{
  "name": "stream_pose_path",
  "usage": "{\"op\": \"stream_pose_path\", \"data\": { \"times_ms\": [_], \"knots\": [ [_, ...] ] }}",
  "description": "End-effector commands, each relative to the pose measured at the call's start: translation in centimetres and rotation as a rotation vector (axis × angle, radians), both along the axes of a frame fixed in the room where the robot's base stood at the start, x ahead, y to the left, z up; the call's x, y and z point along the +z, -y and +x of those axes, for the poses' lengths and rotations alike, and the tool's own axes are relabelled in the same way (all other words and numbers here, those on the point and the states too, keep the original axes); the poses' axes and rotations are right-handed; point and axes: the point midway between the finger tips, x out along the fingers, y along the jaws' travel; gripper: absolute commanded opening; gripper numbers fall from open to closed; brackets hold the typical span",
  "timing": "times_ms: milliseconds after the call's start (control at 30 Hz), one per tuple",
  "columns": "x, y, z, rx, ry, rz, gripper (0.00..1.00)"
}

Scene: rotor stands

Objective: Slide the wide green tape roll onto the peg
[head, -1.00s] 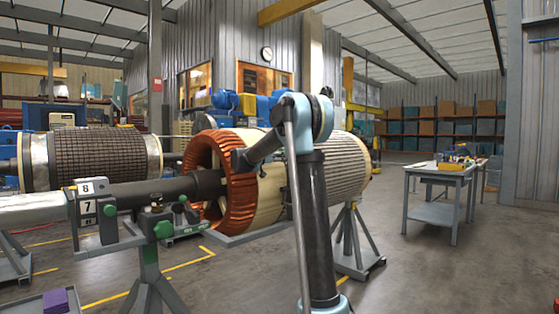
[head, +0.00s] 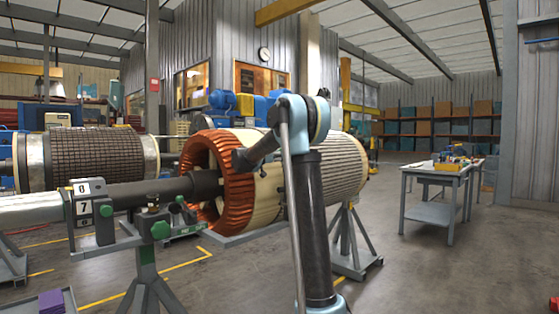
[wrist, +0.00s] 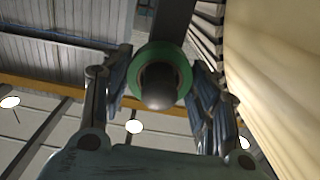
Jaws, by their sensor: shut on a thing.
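In the wrist view the green tape roll (wrist: 183,60) is a ring seen nearly face-on, between the two fingers of my gripper (wrist: 160,88). My gripper is shut on it from left and right. A dark, round-ended peg (wrist: 160,92) shows in the middle of the ring, its tip toward the camera and overlapping the ring's lower edge. The roll appears to be around the peg. How far along the peg it sits I cannot tell. In the head view my gripper, the roll and the peg are hidden.
A large cream curved surface (wrist: 285,65) is close on the right in the wrist view. In the head view a copper-wound stator (head: 228,200) stands behind my arm, with a shaft on a green-knobbed stand (head: 145,255) at left. A workbench (head: 440,170) stands right; floor before it is clear.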

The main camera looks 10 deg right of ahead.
Motion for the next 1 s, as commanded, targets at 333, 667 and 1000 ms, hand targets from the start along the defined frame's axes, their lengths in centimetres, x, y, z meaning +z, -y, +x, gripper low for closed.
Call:
{"op": "stream_pose_path", "data": {
  "times_ms": [333, 667, 1000],
  "knots": [
    [0.0, -0.02, 0.0, 0.0, 0.0, 0.0, 0.78],
    [-0.01, -0.02, 0.0, 0.0, 0.0, 0.0, 0.98],
    [0.0, -0.02, 0.0, 0.0, 0.0, 0.0, 0.98]
  ]
}}
